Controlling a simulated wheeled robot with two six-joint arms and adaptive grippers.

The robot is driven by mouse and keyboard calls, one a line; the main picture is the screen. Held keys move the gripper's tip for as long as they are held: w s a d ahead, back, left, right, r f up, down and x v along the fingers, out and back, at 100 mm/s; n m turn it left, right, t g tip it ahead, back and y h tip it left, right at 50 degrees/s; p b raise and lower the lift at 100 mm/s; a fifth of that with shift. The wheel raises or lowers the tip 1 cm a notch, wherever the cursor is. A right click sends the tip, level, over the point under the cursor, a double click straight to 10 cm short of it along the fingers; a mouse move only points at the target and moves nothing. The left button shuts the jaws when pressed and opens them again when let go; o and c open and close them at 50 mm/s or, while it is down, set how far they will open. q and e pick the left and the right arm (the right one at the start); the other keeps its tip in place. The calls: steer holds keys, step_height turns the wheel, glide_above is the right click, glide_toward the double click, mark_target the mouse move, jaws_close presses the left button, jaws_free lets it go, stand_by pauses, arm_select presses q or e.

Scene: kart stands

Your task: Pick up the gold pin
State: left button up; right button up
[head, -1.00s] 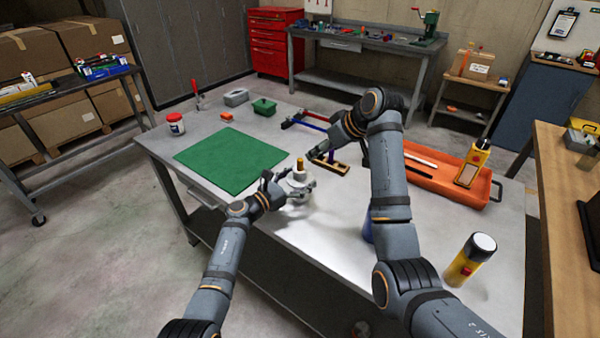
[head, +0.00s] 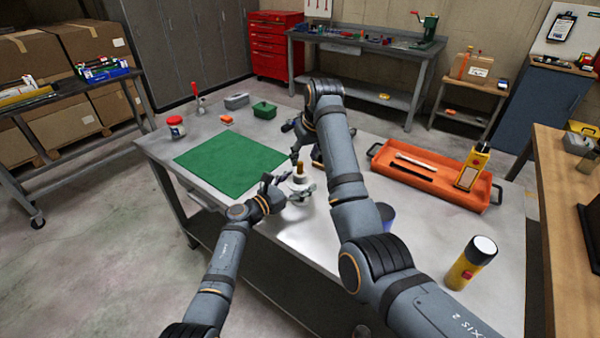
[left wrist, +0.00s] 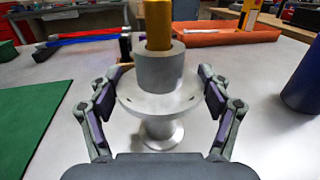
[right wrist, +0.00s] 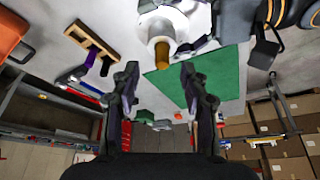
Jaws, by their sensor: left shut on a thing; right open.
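The gold pin (head: 299,168) stands upright in the top of a silver flanged hub (head: 300,189) on the grey table. The pin also shows in the left wrist view (left wrist: 158,25) and the right wrist view (right wrist: 161,52). My left gripper (head: 288,188) is shut on the hub, one finger on each side of its flange (left wrist: 130,98). My right gripper (head: 296,143) is open and empty, just behind and above the pin. In the right wrist view the pin's end lies beyond and between the spread fingertips (right wrist: 158,78), apart from them.
A green mat (head: 228,160) lies left of the hub. An orange tray (head: 425,192) is at the right, with a yellow device in it. A yellow can (head: 468,265) stands at the front right. A wooden block with a purple part (right wrist: 92,48) lies near the hub.

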mark_target(301, 164)
steer(key=x, duration=0.5)
steer(key=shift+w+a, duration=0.1)
steer(key=shift+a, duration=0.05)
jaws_close()
